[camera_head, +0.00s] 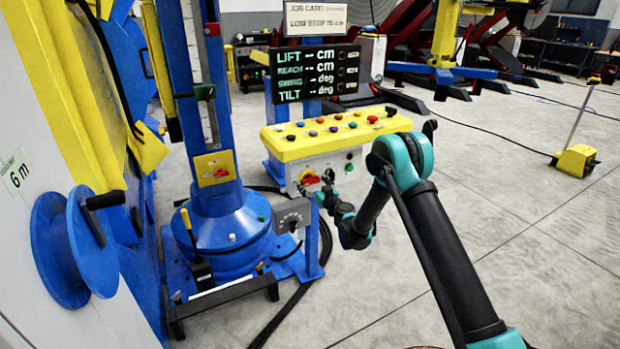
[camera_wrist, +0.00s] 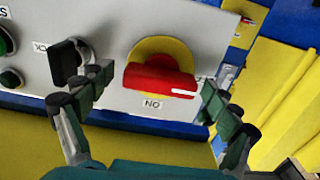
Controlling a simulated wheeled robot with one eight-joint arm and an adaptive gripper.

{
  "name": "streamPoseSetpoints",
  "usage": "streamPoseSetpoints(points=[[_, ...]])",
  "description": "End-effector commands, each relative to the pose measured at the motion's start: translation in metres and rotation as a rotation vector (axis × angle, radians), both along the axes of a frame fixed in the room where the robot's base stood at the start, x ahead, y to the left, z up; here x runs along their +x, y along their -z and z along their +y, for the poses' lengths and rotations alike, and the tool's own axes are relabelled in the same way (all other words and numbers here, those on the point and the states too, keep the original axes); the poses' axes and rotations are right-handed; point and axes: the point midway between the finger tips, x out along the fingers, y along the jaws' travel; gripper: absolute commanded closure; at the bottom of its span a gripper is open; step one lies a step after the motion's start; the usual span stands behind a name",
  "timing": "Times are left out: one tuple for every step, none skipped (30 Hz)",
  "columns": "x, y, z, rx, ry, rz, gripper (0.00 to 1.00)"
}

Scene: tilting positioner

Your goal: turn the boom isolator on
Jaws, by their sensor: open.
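A red rotary handle on a yellow disc (camera_wrist: 160,78) fills the middle of the wrist view, on a light grey panel. Its bar lies across the picture, with a white line at its right end. A label reading ON, upside down in this view, sits just below it. In the head view this switch (camera_head: 308,176) is on the front of the yellow-topped control console (camera_head: 335,138). My gripper (camera_wrist: 155,95) is open, one finger either side of the handle; I see no clear contact. In the head view my gripper (camera_head: 326,188) is close to the console front and partly obscured by its own links.
A black key-like switch (camera_wrist: 68,62) and green buttons (camera_wrist: 6,42) are left of the handle. A similar red-yellow switch (camera_head: 214,170) is on the blue column. The display (camera_head: 316,74) shows dashes. A dial (camera_head: 291,216) stands below.

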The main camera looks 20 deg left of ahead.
Motion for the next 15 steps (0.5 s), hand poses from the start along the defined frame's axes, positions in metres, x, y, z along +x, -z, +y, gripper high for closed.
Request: streamPoseSetpoints(points=[[-0.0008, 0.0000, 0.0018, 0.000, -0.001, 0.000, 0.10], [-0.0012, 0.0000, 0.0023, 0.000, -0.001, 0.000, 0.10], [-0.0014, 0.0000, 0.0029, 0.000, -0.001, 0.000, 0.10], [-0.0015, 0.0000, 0.0031, 0.000, -0.001, 0.000, 0.10], [-0.0015, 0.0000, 0.0033, 0.000, -0.001, 0.000, 0.10], [-0.0015, 0.0000, 0.0033, 0.000, -0.001, 0.000, 0.10], [-0.0015, 0.0000, 0.0033, 0.000, -0.001, 0.000, 0.10], [-0.0015, 0.0000, 0.0033, 0.000, -0.001, 0.000, 0.10], [-0.0015, 0.0000, 0.0032, 0.000, -0.001, 0.000, 0.10], [-0.0015, 0.0000, 0.0032, 0.000, -0.001, 0.000, 0.10], [-0.0015, 0.0000, 0.0031, 0.000, -0.001, 0.000, 0.13], [-0.0015, 0.0000, 0.0031, 0.000, -0.001, 0.000, 0.18], [-0.0015, 0.0000, 0.0031, 0.000, -0.001, 0.000, 0.21], [-0.0015, 0.0000, 0.0031, 0.000, -0.001, 0.000, 0.25], [-0.0015, 0.0001, 0.0031, 0.000, -0.001, 0.000, 0.30]])
